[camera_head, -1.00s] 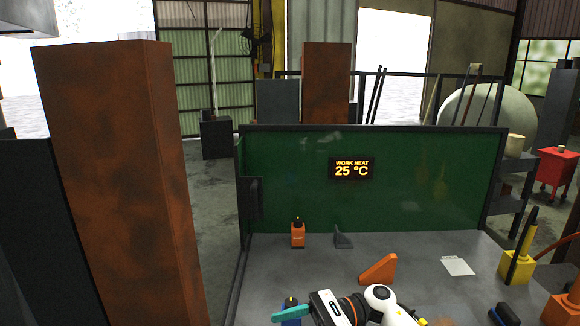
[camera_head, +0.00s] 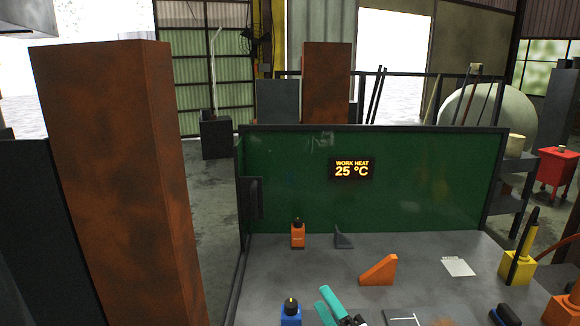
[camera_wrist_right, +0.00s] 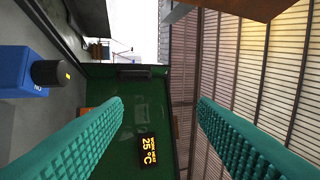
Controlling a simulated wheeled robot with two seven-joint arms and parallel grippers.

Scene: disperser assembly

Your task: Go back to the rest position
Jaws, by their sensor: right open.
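My right gripper (camera_head: 330,302) shows at the bottom edge of the head view, with its teal fingers pointing up and left and most of the arm out of frame. In the right wrist view its two teal fingers (camera_wrist_right: 160,103) are wide apart with nothing between them. My left gripper is not in view.
The grey table (camera_head: 420,250) has a green back panel (camera_head: 285,180) with a display reading 25 °C. Yellow and orange blocks (camera_head: 517,267) stand at the right.

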